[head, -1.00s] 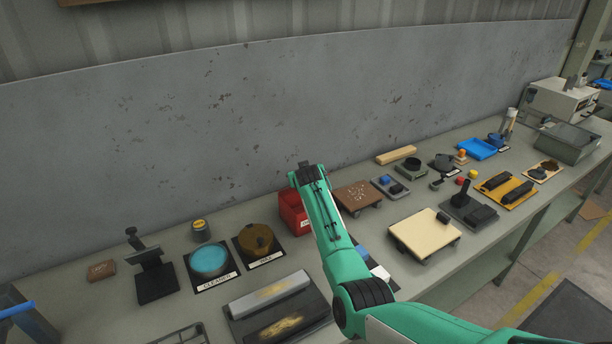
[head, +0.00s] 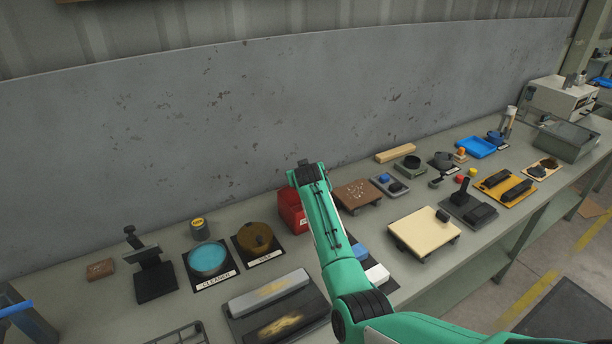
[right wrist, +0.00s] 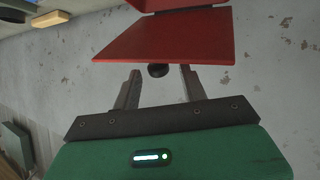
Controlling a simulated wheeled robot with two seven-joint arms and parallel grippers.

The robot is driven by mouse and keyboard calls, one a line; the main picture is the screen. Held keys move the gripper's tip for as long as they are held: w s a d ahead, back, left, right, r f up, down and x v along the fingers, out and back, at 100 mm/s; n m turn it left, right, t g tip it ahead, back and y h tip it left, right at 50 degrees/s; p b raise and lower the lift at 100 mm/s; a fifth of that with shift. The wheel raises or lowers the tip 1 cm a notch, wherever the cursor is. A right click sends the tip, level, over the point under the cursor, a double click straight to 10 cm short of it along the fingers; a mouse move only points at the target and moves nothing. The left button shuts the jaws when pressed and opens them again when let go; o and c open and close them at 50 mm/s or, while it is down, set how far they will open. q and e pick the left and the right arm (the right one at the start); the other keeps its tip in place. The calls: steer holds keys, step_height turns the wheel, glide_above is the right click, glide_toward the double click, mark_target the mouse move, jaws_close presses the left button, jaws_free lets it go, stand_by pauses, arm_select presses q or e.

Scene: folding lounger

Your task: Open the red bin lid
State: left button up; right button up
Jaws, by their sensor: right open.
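The red bin (head: 291,212) stands on the bench near the back wall, partly hidden behind my right arm. In the right wrist view a flat red panel, apparently its lid (right wrist: 165,38), spans the top, with another red part (right wrist: 175,4) joining it at the upper edge. A small dark round knob (right wrist: 158,70) shows at the panel's near edge. My right gripper (right wrist: 160,76) is open, its fingers on either side of the knob, with gaps visible. In the head view the right gripper (head: 305,172) is over the bin. My left gripper is not in view.
Left of the bin are a brown wax pot (head: 255,238) and a blue cleaner dish (head: 207,258). Right of it is a brown wheeled board (head: 357,194). The grey wall (head: 200,130) rises close behind. A cream board (head: 425,232) stands farther right.

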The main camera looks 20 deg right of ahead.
steer(key=b+v, duration=0.2)
steer(key=v, duration=0.9)
steer(key=shift+b, duration=0.3)
steer(key=shift+r, duration=0.1)
